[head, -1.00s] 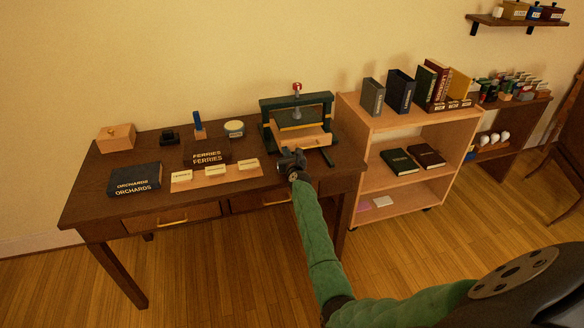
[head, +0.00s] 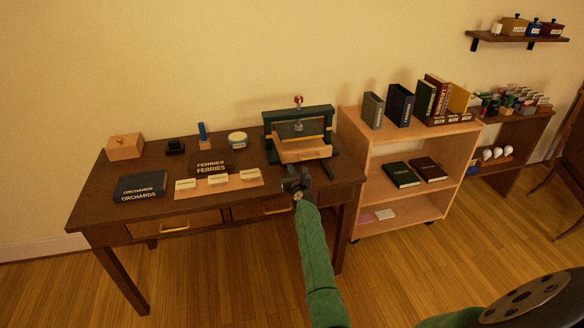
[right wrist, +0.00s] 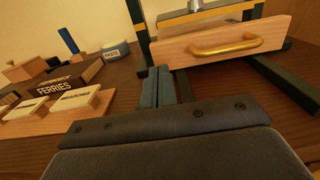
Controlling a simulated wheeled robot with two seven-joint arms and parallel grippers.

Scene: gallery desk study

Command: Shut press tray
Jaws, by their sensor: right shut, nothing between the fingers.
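The press (head: 300,125) stands on the desk's right part, a dark green frame with a red-topped screw. Its wooden tray (head: 304,154) shows at the front, sticking out towards me. In the right wrist view the tray front (right wrist: 225,42) with its brass handle (right wrist: 226,46) is large and close. My right gripper (head: 294,178) is shut and empty, just in front of the press and a little left of the tray's middle. In the right wrist view its fingertips (right wrist: 158,74) point at the tray front's lower left; I cannot tell whether they touch. My left gripper is not in view.
A shelf cart (head: 405,135) with books stands close on the right.

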